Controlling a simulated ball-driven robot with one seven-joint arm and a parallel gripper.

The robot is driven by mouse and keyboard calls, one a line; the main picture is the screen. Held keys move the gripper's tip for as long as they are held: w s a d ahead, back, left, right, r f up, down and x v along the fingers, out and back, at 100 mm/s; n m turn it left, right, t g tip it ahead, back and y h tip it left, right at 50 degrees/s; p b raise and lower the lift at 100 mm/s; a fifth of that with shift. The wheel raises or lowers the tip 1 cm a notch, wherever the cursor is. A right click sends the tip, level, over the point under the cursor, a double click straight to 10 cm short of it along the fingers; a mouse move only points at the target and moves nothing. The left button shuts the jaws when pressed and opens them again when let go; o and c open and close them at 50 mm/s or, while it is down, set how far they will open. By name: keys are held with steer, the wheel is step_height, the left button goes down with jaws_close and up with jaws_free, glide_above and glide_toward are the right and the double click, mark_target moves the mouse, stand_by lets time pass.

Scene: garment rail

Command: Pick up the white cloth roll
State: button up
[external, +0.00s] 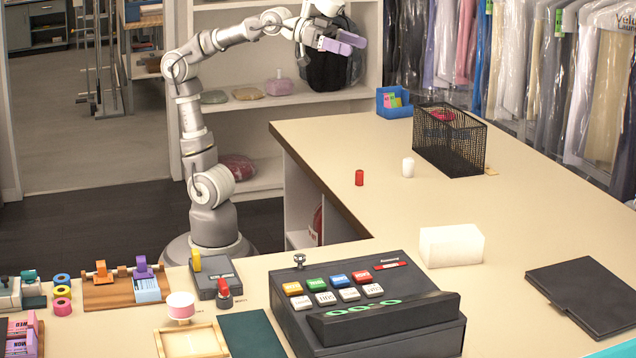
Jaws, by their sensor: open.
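A white, blocky roll (451,245) lies on the cream counter (520,215), behind and right of the cash register; it looks like the cloth roll. A small white cylinder (408,167) stands upright farther back on the counter, beside a small red cylinder (359,178). My gripper (350,43) has lavender fingers. It is open and empty, raised in front of the shelves at the top of the view, well away from the white roll and above counter height.
A black mesh basket (449,140) and a blue box (395,102) stand at the back of the counter. The cash register (365,305) and a black folder (590,295) flank the roll. Bagged garments (560,80) hang behind. The counter's middle is clear.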

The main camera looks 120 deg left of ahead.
steer(key=shift+s+d+r+m+h, duration=0.15)
steer(key=shift+s+d+r+h, duration=0.05)
steer(key=shift+d+r, duration=0.2)
steer(key=shift+s+d+r+m+h, duration=0.2)
steer(key=shift+d+r, duration=0.1)
steer(key=shift+d, duration=0.15)
steer(key=c, duration=0.3)
steer(key=shift+s+d+r, duration=0.1)
steer(key=shift+d+r, duration=0.1)
steer(key=c, duration=0.3)
